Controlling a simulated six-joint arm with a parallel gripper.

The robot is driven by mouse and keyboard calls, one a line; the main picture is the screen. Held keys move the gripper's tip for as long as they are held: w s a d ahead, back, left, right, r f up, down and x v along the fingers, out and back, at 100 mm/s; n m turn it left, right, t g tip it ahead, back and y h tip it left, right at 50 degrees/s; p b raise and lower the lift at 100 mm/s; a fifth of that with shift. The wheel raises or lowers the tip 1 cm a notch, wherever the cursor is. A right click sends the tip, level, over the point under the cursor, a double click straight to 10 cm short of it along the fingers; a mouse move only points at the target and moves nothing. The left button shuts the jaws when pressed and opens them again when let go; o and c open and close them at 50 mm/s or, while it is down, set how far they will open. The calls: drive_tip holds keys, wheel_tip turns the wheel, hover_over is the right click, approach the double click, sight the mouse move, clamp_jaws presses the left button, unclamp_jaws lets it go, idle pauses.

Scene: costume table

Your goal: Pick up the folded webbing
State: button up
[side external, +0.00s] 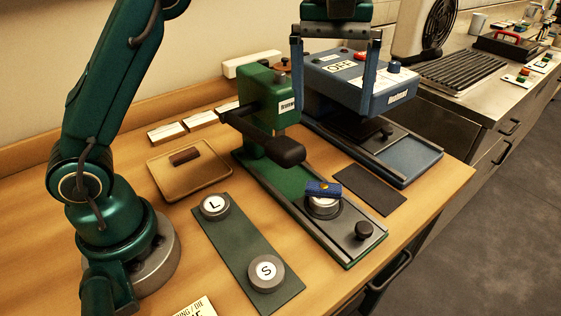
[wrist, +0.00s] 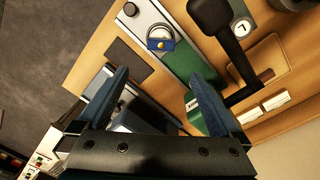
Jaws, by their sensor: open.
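The folded webbing (side external: 323,188) is a small blue strip with a yellow dot. It lies on the round metal die (side external: 323,206) of the green press (side external: 270,110).
The green press's dark arm (side external: 285,150) overhangs close behind the webbing. The blue press (side external: 365,80) stands to the right. A black knob (side external: 364,231) sits at the slide's front end. A dark mat (side external: 370,189), a tan tray (side external: 165,171) and a green board (side external: 240,240) with L and S discs lie around.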

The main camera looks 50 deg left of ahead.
sight(324, 186)
drive_tip(key=f, duration=1.6)
drive_tip(key=shift+w+d+f, duration=0.15)
drive_tip(key=shift+w+f, duration=0.15)
drive_tip(key=c, duration=1.3)
